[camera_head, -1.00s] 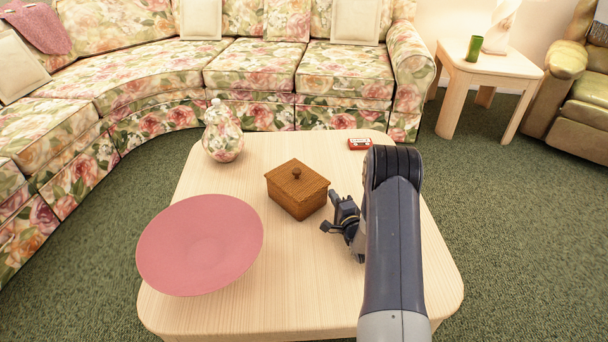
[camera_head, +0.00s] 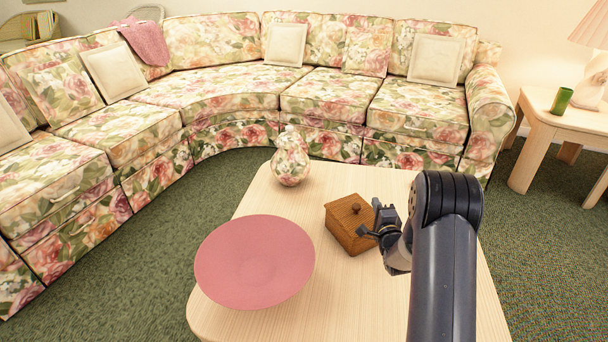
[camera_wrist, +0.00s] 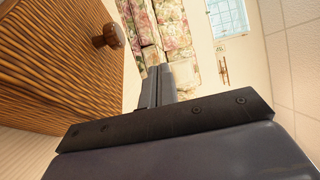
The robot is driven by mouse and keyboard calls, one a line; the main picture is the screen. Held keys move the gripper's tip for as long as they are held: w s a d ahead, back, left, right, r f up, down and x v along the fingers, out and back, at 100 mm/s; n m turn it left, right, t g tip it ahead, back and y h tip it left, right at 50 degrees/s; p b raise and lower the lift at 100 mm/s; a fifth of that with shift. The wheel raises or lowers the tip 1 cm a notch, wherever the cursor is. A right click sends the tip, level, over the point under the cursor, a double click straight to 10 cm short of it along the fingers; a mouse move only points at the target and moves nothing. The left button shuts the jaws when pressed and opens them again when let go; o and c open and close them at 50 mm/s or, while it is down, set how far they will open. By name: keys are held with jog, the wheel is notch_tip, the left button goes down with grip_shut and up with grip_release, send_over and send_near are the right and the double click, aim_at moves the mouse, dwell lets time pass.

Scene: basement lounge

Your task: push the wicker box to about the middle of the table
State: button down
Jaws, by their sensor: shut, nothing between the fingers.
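The brown wicker box (camera_head: 347,229), with a lid and a round knob, sits on the pale wooden table (camera_head: 330,285), right of the pink dish. My gripper (camera_head: 372,226) is shut and empty at the box's right side. It looks very close to the box, but I cannot tell whether it touches. In the wrist view the wicker box (camera_wrist: 60,60) fills the upper left, with its knob in sight. My shut gripper fingers (camera_wrist: 155,85) are beside it there.
A large pink dish (camera_head: 255,262) lies left of the box. A floral jar (camera_head: 290,160) stands near the table's far left corner. A floral sofa (camera_head: 320,95) curves behind. A side table (camera_head: 545,110) with a green cup (camera_head: 560,100) stands at the right.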

jog(key=w+a+b, duration=0.8)
jog(key=w+a, duration=1)
jog(key=a, duration=0.4)
jog(key=shift+w, duration=0.1)
jog(key=s+d+p, duration=0.1)
jog(key=s+d, duration=0.3)
jog(key=s+d+p, duration=0.2)
jog(key=s+d, duration=0.2)
jog(key=d, duration=0.1)
jog(key=s+d+p, duration=0.2)
jog(key=s+d, duration=0.2)
jog(key=d, duration=0.1)
jog(key=shift+d, duration=0.2)
